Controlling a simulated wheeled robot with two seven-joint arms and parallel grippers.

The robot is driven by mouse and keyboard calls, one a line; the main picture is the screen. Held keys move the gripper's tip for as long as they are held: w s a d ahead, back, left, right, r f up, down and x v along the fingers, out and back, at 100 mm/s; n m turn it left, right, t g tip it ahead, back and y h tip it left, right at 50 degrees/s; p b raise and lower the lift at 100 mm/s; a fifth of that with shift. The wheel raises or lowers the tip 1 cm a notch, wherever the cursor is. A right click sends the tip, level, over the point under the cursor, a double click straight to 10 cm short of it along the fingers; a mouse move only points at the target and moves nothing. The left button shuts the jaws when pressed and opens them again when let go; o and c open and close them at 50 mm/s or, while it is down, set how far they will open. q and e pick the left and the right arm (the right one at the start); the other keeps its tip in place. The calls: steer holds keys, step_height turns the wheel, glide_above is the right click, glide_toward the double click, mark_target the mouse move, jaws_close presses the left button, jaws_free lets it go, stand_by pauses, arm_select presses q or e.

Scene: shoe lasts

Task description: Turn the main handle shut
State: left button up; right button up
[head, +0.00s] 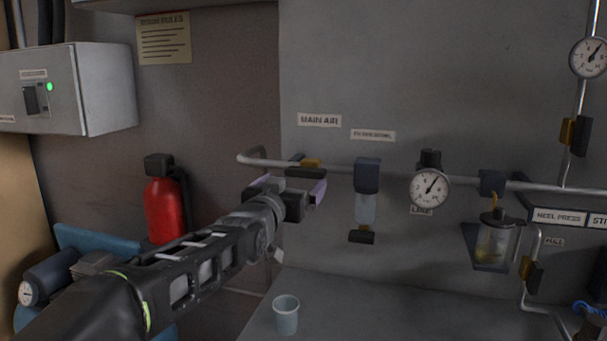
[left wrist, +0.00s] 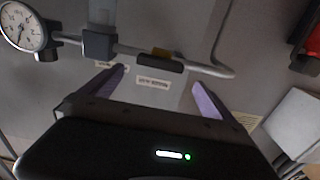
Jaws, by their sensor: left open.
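The main handle (head: 306,173) is a dark bar on a brass valve body, set in the grey pipe under the "MAIN AIR" label (head: 319,120). The bar lies roughly along the pipe. In the left wrist view the handle (left wrist: 160,65) shows beyond the fingertips, between their two lines. My left gripper (head: 290,188) is open and empty, just below and in front of the handle in the head view. Its two purple fingers (left wrist: 157,82) are spread wide in the wrist view. I see no contact with the handle. My right gripper is not in view.
A filter bowl (head: 366,207) and a line gauge (head: 430,187) hang on the pipe to the right. A lubricator jar (head: 495,238) is farther right. A cup (head: 286,315) stands on the bench below. A red extinguisher (head: 165,208) is at the left.

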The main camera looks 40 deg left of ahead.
mark_target(304, 173)
arm_select(q)
steer(key=p+x, duration=0.2)
steer(key=x, duration=0.4)
steer(key=shift+w+a+r+p, duration=0.15)
steer(key=shift+w+p, duration=0.1)
steer(key=shift+p, duration=0.15)
steer(key=shift+w+a, duration=0.2)
steer(key=shift+w, duration=0.35)
steer(key=c, duration=1.2)
